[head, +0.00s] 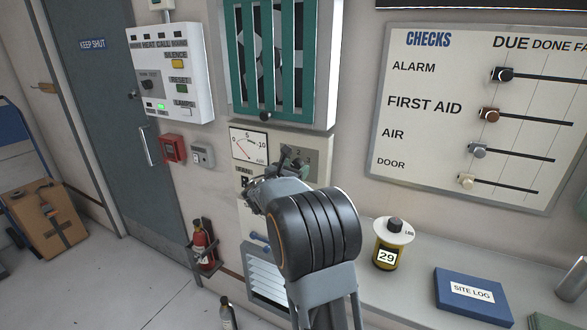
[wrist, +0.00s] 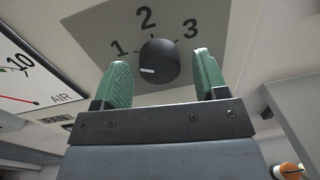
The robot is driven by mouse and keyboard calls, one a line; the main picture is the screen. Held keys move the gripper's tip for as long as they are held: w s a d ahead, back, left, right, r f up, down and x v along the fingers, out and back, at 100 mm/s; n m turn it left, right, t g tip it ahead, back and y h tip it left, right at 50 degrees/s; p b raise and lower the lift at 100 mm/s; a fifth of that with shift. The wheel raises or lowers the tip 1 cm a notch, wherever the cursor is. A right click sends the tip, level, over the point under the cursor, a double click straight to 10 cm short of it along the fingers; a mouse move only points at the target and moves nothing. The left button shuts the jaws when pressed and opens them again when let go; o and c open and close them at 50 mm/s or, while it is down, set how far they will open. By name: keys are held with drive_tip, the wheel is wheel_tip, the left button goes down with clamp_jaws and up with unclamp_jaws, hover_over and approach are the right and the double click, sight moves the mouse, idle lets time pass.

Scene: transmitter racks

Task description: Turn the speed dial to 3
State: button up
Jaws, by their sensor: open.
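The speed dial (wrist: 160,58) is a round black knob on a grey plate marked 1, 2 and 3 in the wrist view. Its white mark points left, on the side of the 1. My gripper (wrist: 161,62) is open, with one green finger left of the knob and the other right of it. Both fingers look apart from the knob. How far the fingertips are from the panel is hard to tell.
A gauge (head: 248,145) reading 0 to 10 is left of the dial. A slatted green unit (head: 270,60) is above. A shelf (head: 405,290) at the right holds a yellow tin (head: 390,254) and a blue site log (head: 470,290). A fire extinguisher (head: 201,243) hangs low left.

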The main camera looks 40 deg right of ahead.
drive_tip(key=c, duration=0.9)
drive_tip(key=shift+f+m+b, duration=0.15)
drive_tip(key=shift+m+b, duration=0.25)
drive_tip(key=shift+b, duration=0.35)
drive_tip(key=m+b, duration=0.9)
drive_tip(key=b, duration=0.3)
drive_tip(key=m+y+b, duration=0.1)
drive_tip(key=m+b, duration=0.9)
drive_tip(key=b, duration=0.2)
drive_tip(key=shift+r+t, duration=0.2)
drive_tip(key=shift+t, duration=0.2)
drive_tip(key=shift+r+m+b, duration=0.15)
drive_tip(key=shift+m+b, duration=0.8)
drive_tip(key=shift+m, duration=0.55)
drive_tip(key=shift+r, duration=0.1)
